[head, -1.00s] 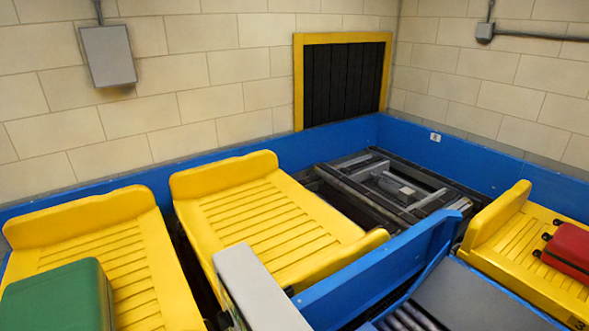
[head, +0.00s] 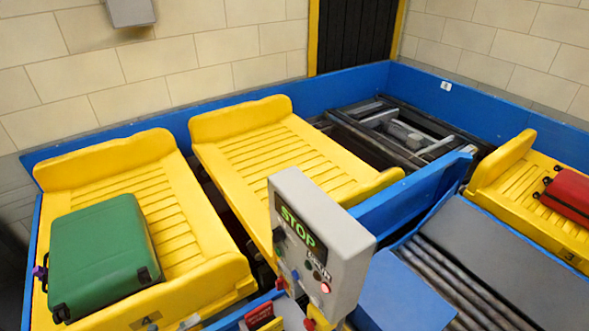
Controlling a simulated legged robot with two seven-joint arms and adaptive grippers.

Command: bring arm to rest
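Neither of my grippers shows in the head view, and no part of my arms is clearly in sight. Whether they are open or shut is hidden.
A green suitcase (head: 100,255) lies on the left yellow tray (head: 185,215). The middle yellow tray (head: 285,150) is empty. A red suitcase (head: 568,193) lies on the right tray (head: 500,165). A grey control box (head: 330,235) reading STOP stands in front, beside rollers (head: 455,285) and blue walls (head: 400,200).

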